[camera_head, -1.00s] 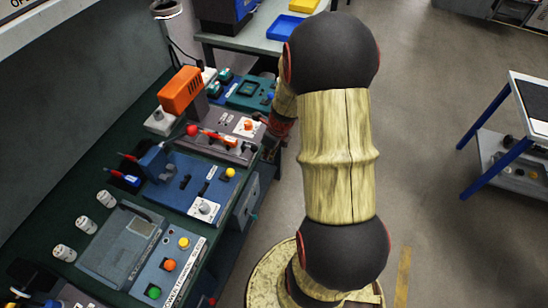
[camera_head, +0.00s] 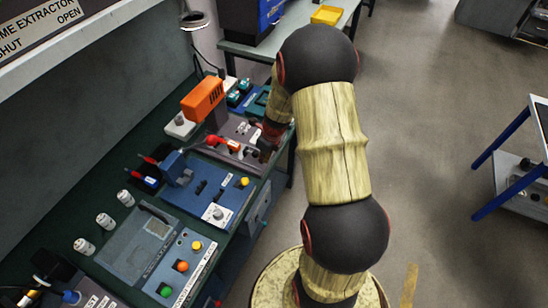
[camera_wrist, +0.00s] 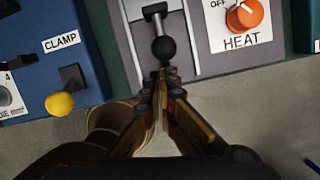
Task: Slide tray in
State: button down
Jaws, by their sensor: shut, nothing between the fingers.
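The tray looks like a pale grey sliding plate (camera_wrist: 181,46) with a lever in the wrist view. The lever ends in a black ball knob (camera_wrist: 163,48). My gripper (camera_wrist: 161,72) is shut and empty, its fingertips right at the near side of the knob; I cannot tell whether they touch it. In the head view my gripper (camera_head: 262,150) is small and partly hidden by my arm, at the front edge of the grey heat station (camera_head: 222,158). The tray itself cannot be made out there.
An orange HEAT knob (camera_wrist: 244,14) is right of the tray. Left of it, a blue CLAMP unit (camera_wrist: 40,50) has a yellow-ended lever (camera_wrist: 60,103). In the head view an orange device (camera_head: 203,100) stands behind.

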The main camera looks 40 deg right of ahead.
aim_at(245, 155)
jog(key=w+a+p, duration=0.1)
jog(key=w, duration=0.1)
jog(key=w+p, duration=0.2)
jog(key=w+a+p, duration=0.1)
jog(key=w, duration=0.1)
jog(key=shift+w+a+r, duration=0.1)
jog(key=shift+w+a, duration=0.05)
jog(key=shift+a, duration=0.2)
jog(key=shift+w+a+p, duration=0.1)
jog(key=shift+w+p, duration=0.15)
jog(key=shift+p, duration=0.05)
